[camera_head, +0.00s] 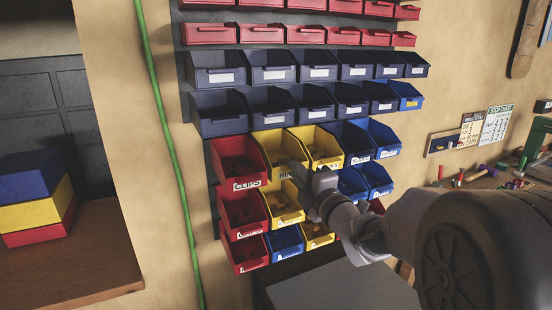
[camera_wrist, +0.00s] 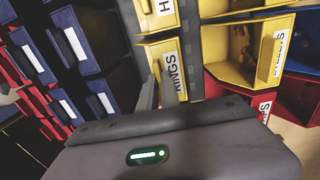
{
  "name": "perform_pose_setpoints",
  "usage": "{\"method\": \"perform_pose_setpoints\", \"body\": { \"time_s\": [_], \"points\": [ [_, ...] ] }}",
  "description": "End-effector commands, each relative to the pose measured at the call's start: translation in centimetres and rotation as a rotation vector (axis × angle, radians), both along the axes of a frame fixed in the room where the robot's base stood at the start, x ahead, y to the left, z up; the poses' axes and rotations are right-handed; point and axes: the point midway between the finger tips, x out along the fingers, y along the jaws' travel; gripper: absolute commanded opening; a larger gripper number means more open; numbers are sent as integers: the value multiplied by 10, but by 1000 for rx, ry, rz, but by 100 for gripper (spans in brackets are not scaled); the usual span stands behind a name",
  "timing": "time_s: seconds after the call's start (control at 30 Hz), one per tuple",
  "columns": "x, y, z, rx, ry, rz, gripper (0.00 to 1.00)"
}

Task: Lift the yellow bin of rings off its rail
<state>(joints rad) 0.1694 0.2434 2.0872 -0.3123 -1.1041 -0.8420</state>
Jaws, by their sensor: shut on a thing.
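The yellow bin of rings (camera_head: 272,140) is in the upper row of yellow bins, on the left, beside the red bin marked CLIPS. In the wrist view the rings bin (camera_wrist: 159,50) carries a white label, partly covered, ending in "INGS". My gripper (camera_head: 299,170) is at the front of this bin. In the wrist view my gripper's fingers (camera_wrist: 160,90) are shut on its front wall, beside the label. The bin looks seated in line with its neighbours; its rail is hidden. The rings inside cannot be made out.
A second yellow bin (camera_head: 318,145) sits close on the right, and another yellow bin (camera_head: 284,203) is directly below. The red CLIPS bin (camera_head: 235,160) is close on the left. Dark blue bins (camera_head: 268,104) hang above. A grey surface (camera_head: 345,288) lies below.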

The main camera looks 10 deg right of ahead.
Motion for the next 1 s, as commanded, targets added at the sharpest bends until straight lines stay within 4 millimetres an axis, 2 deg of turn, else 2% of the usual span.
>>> {"method": "perform_pose_setpoints", "body": {
  "time_s": [0.53,0.83,1.0],
  "points": [
    [0,0,24,1,-2,-1,0],
    [0,0,26,0,-1,-1,0],
    [-15,-6,24,-1,-2,-2,0]
  ]
}}
